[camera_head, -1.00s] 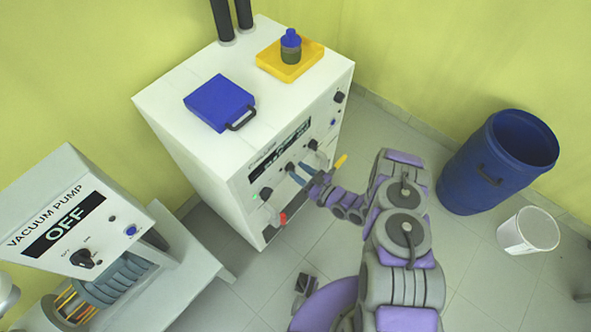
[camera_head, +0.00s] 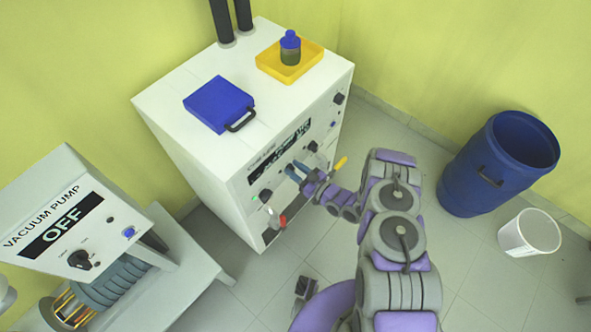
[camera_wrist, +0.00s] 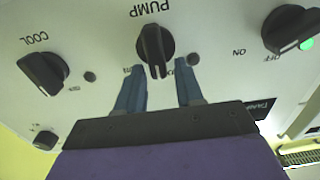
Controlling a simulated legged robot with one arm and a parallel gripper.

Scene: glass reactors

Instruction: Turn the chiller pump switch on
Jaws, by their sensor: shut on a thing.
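The white chiller (camera_head: 215,165) stands against the wall, with knobs and a dark display on its front panel. The black pump switch (camera_wrist: 153,45) is a round knob under an upside-down PUMP label in the wrist view.
In the wrist view a COOL knob (camera_wrist: 43,72) is to the left and an OFF/ON knob (camera_wrist: 289,30) with a green light is to the right. A vacuum pump unit (camera_head: 75,225) reading OFF stands left. A blue barrel (camera_head: 497,165) and white bucket (camera_head: 528,233) stand right.

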